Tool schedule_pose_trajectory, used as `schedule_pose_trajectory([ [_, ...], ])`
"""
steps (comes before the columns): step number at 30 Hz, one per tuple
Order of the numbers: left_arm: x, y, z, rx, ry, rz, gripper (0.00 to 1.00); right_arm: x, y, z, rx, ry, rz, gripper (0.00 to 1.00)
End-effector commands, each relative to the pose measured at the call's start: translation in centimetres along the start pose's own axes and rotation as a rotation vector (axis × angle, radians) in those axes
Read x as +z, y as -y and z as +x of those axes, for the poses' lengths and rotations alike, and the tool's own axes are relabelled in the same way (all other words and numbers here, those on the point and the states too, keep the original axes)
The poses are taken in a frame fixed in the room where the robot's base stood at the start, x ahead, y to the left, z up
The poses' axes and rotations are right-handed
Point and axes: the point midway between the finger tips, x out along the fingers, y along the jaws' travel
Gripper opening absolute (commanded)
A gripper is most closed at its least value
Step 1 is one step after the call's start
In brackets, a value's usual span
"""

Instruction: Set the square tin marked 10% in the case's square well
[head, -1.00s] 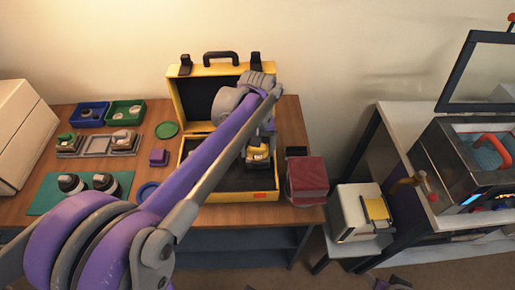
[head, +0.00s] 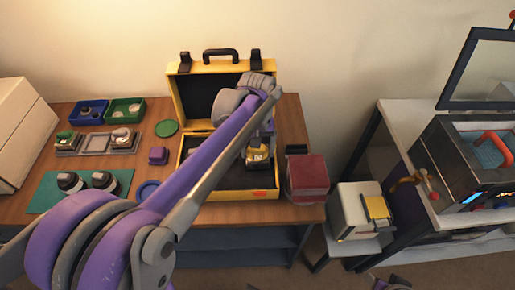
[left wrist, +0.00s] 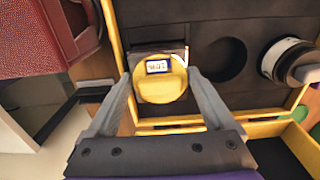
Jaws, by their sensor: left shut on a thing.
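The tin (left wrist: 160,88) has a yellow top with a small white label, whose writing looks upside down and like 10%. It also shows in the head view (head: 257,153). My left gripper (left wrist: 163,92) is shut on it, one finger on each side. The yellow case (head: 236,196) stands open, with a dark insert (left wrist: 218,22). The tin is over a dark straight-edged recess near the case's edge, which it mostly hides. I cannot tell whether its base is inside. A round well (left wrist: 225,60) beside it is empty.
A lens-like ring (left wrist: 288,58) sits in the insert further along. A dark red box (head: 307,178) stands right of the case. Blue (head: 88,111) and green (head: 125,110) trays, a grey holder (head: 95,143) and a green mat (head: 50,190) lie to the left.

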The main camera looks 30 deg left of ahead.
Motion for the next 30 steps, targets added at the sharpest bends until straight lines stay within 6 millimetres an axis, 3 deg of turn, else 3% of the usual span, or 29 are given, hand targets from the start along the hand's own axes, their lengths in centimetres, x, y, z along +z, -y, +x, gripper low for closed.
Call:
schedule_pose_trajectory([
  [23,0.0,0.0,2.0,0.0,0.0,0.0,0.31,0.8,0.0,1.1,0.0,0.005,0.0,0.5],
  [24,0.0,0.0,2.1,0.0,0.0,0.0,0.89,0.8,0.0,1.1,0.0,0.005,0.0,0.5],
  [26,0.0,0.0,2.0,0.0,0.0,0.0,0.99,0.8,0.0,1.1,0.0,0.005,0.0,0.5],
  [30,0.0,0.0,2.0,0.001,0.0,0.0,1.0,0.8,0.0,1.1,0.0,0.005,0.0,0.5],
])
